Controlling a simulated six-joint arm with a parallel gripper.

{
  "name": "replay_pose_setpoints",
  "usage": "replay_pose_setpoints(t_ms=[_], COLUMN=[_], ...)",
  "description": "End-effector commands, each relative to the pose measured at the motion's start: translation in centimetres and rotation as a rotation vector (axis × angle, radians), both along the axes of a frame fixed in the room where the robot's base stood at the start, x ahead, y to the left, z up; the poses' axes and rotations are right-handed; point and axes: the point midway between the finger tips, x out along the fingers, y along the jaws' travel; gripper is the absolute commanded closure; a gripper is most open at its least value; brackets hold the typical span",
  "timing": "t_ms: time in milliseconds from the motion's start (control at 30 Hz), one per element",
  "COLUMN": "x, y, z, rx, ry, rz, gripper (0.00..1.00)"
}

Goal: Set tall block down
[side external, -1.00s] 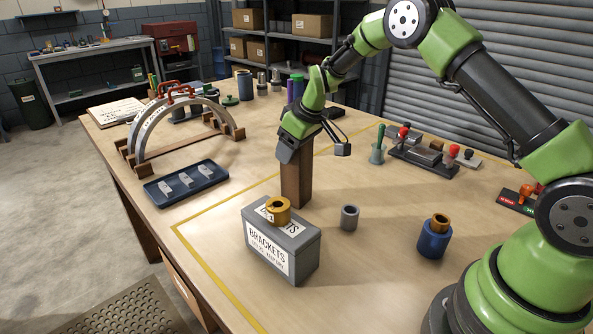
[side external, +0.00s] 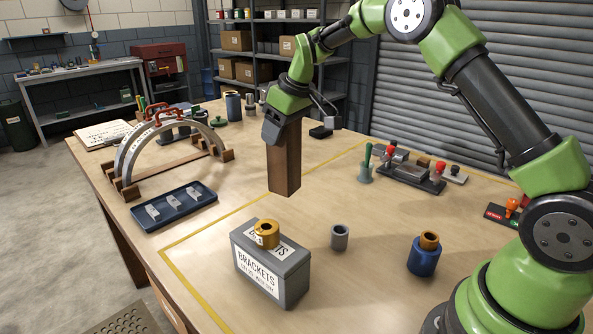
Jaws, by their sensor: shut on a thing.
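The tall block (side external: 284,168) is a dark brown wooden post. My gripper (side external: 283,134) is shut on its upper end and holds it roughly upright. The block's lower end shows in full, behind the grey brackets box, and appears to be above the tabletop (side external: 385,285). The exact gap below it is hard to judge. The jaws cover the block's top.
The grey brackets box (side external: 262,278) stands in front with a brass ring (side external: 265,234) on it. A grey cylinder (side external: 339,237) and a blue cylinder (side external: 422,257) stand right. A blue tray (side external: 175,207) and an arch on a wooden frame (side external: 170,166) lie left.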

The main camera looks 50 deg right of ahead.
Motion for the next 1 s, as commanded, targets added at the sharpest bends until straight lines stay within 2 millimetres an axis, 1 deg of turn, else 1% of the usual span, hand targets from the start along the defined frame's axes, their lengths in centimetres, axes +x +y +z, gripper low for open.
replay_pose_setpoints(t_ms=[33, 100, 233, 367, 767, 867, 1000], x=[0.0, 0.0, -0.5, -1.7, -6.6, -8.1, -10.6], y=[0.0, 0.0, 0.3, 0.9, 2.7, 3.1, 3.6], z=[0.6, 0.9, 1.0, 0.9, 0.6, 0.5, 0.5], rx=[-0.001, 0.0, -0.001, -0.002, -0.005, -0.005, -0.005], ry=[-0.004, -0.003, 0.001, 0.001, -0.001, -0.001, -0.003], rz=[0.0, -0.004, -0.049, -0.168, -0.693, -0.849, -1.114], gripper=[0.9, 0.9, 0.9, 0.9, 0.9, 0.9, 0.9])
